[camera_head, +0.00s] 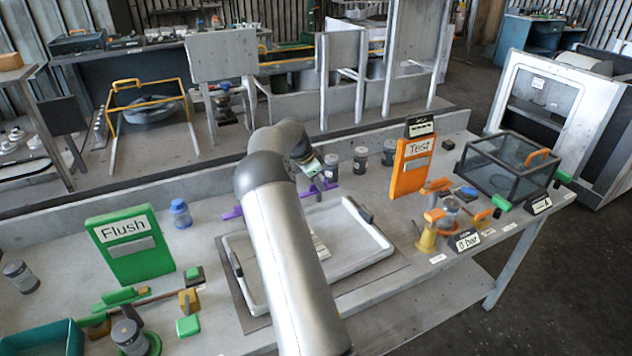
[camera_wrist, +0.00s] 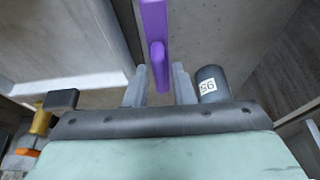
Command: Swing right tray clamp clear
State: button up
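The pale tray (camera_head: 345,275) lies on the bench, with a dark block at its left and right ends. A purple clamp (camera_head: 318,189) is at the tray's far edge, to the right of my arm. Another purple piece (camera_head: 232,213) shows at the far left corner. In the wrist view a purple bar (camera_wrist: 156,30) with a raised knob reaches down between my fingers. My gripper (camera_wrist: 159,85) is open, one finger on each side of the knob, with small gaps showing. In the head view my arm hides part of the tray, and the fingertips are hard to make out.
A grey canister (camera_wrist: 208,84) stands close to my right finger. Several canisters stand along the back of the bench. An orange Test board (camera_head: 410,165) is right of the tray; a green Flush board (camera_head: 130,245) is left.

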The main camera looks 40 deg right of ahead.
jog(key=shift+o, duration=0.6)
jog(key=shift+r, duration=0.3)
jog(key=v, duration=1.6)
jog(key=shift+a+r, duration=0.3)
jog(key=shift+a, duration=0.05)
